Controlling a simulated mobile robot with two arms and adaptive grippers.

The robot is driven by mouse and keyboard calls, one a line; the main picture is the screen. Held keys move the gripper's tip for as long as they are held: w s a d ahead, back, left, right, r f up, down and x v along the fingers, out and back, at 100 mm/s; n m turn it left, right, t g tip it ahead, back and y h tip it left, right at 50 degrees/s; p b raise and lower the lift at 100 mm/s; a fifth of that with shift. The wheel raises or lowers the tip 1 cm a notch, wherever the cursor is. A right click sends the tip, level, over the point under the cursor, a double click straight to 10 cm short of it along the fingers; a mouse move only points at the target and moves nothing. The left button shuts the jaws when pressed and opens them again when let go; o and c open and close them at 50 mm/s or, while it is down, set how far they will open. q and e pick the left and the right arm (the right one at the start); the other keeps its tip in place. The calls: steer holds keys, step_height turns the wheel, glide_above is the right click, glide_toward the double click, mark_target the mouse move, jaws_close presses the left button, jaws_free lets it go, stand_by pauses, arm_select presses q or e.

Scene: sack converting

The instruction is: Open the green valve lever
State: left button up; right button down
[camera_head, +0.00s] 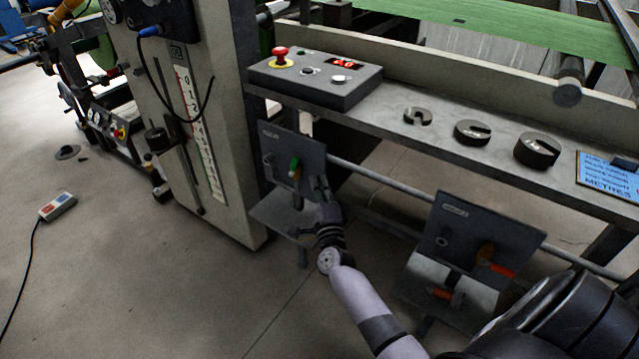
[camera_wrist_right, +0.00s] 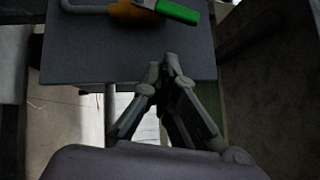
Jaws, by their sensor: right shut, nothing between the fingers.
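The green valve lever (camera_head: 294,167) is on a grey panel (camera_head: 280,145) below the workbench, at the centre left of the head view. In the right wrist view the green lever (camera_wrist_right: 180,11) lies at the top edge, nearly level, joined to an orange-yellow valve body (camera_wrist_right: 127,9). My right gripper (camera_head: 320,185) is just right of the lever in the head view, apart from it. In the right wrist view my right gripper (camera_wrist_right: 168,60) is shut and empty, its tips below the lever against the panel's lower part. My left gripper is in no view.
A second panel (camera_head: 462,228) with orange-red levers stands to the right. A horizontal pipe (camera_head: 385,180) runs between the panels. Above is the bench with a control box (camera_head: 315,78) and dark round weights (camera_head: 537,150). A pendant (camera_head: 57,206) lies on open floor at left.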

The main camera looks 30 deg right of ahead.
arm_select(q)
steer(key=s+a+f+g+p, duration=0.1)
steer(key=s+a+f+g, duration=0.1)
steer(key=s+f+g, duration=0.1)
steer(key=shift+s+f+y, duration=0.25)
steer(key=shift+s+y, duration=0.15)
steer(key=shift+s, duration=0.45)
arm_select(e)
steer(key=v, duration=0.9)
steer(key=shift+s+a+f, duration=0.15)
steer(key=shift+a+f, duration=0.15)
steer(key=shift+f, duration=0.1)
steer(key=shift+a, duration=0.1)
